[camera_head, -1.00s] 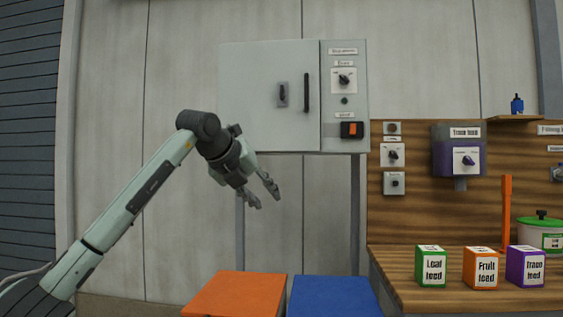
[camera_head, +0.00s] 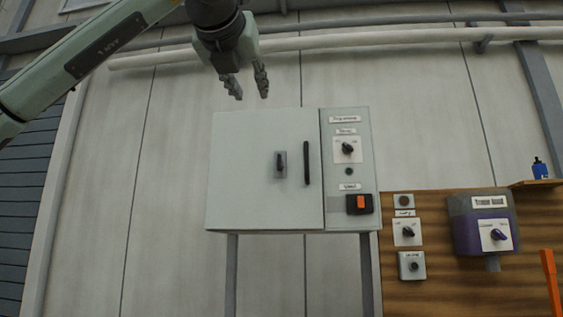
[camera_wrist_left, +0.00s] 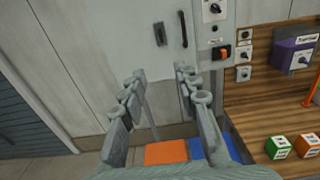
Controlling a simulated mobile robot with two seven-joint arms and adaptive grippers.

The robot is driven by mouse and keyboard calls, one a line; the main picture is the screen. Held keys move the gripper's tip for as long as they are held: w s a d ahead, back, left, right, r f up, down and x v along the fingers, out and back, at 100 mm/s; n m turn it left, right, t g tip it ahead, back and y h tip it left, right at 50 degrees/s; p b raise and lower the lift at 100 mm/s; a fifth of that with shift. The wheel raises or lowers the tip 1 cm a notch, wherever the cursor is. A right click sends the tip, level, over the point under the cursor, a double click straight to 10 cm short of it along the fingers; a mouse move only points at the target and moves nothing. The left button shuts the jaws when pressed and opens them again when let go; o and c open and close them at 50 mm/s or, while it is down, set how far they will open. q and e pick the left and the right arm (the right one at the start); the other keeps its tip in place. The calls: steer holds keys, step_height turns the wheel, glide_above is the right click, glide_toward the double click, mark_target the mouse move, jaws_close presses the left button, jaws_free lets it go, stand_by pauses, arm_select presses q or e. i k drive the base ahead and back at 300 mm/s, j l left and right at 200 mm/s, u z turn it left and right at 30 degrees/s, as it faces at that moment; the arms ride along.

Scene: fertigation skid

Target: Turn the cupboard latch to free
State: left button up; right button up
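The cupboard (camera_head: 250,205) is a pale grey box on legs against the wall. Its latch (camera_head: 280,165) is a small dark upright handle on a grey plate, left of a long black vertical door handle (camera_head: 306,163). The latch also shows near the top of the left wrist view (camera_wrist_left: 160,34). My left gripper (camera_head: 248,96) hangs above the cupboard in the head view, fingers pointing down, apart from the latch. In the left wrist view its fingers (camera_wrist_left: 160,85) are spread with nothing between them. My right gripper is not in view.
A side panel with a knob (camera_head: 347,149) and orange switch (camera_head: 360,203) adjoins the door. A purple-grey dosing unit (camera_head: 480,222) and small knob plates hang on the wooden board at right. Orange and blue surfaces (camera_wrist_left: 166,153) lie below. The wall left of the cupboard is bare.

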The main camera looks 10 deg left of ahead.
mark_target(280, 164)
steer(key=i, duration=1.05)
